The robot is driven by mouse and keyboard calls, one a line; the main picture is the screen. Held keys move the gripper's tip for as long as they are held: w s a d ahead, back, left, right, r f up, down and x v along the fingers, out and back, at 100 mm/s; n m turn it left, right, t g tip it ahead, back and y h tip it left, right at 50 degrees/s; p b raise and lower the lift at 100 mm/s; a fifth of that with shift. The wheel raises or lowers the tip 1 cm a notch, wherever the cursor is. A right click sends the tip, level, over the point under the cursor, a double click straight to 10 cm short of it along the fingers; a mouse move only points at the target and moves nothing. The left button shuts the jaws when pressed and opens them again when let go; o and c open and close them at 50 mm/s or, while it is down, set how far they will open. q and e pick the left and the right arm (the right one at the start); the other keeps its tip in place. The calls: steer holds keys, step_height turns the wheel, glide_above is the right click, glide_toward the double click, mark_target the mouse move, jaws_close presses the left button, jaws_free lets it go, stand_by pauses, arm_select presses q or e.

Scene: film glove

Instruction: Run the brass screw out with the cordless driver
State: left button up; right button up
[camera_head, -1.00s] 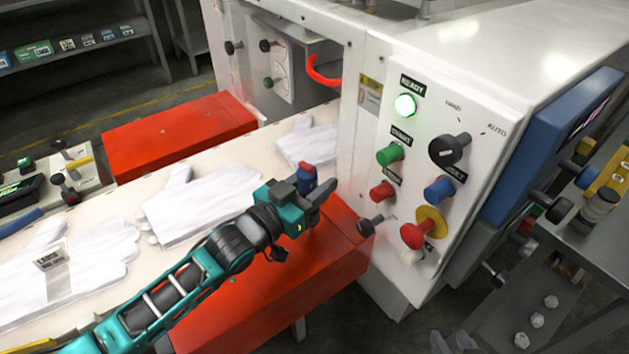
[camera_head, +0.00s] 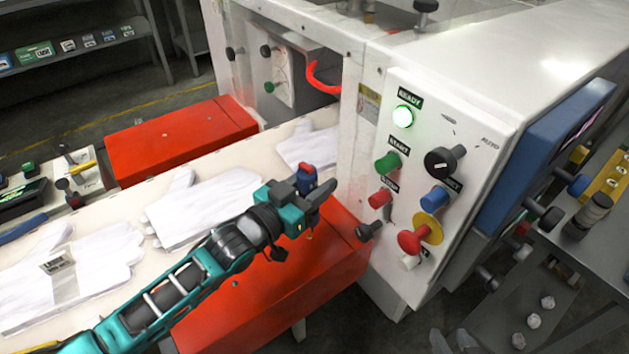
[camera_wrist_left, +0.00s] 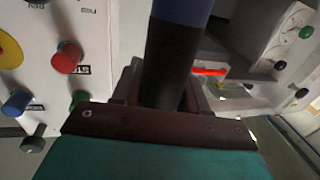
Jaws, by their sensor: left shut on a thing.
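My left gripper (camera_head: 308,200) is shut on a blue and black tool with a red part, which looks like the cordless driver (camera_head: 306,176). It holds the tool upright above the near red cover, beside the white machine's front panel. In the left wrist view the driver's blue and black body (camera_wrist_left: 175,50) stands between the dark jaws (camera_wrist_left: 165,95). The driver's lower end is mostly hidden by the gripper. I cannot pick out the brass screw in either view. My right gripper is in neither view.
The panel has a lit green lamp (camera_head: 402,116), a black selector (camera_head: 440,160) and a red knob on a yellow disc (camera_head: 411,241). A black knob (camera_head: 368,231) sticks out close right of my left gripper. White gloves (camera_head: 200,205) lie on the pale belt beyond the near red cover (camera_head: 265,290).

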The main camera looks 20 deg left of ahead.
arm_select(q)
steer(key=shift+w+r+p, duration=0.1)
steer(key=shift+r+p, duration=0.5)
steer(key=shift+r, duration=1.65)
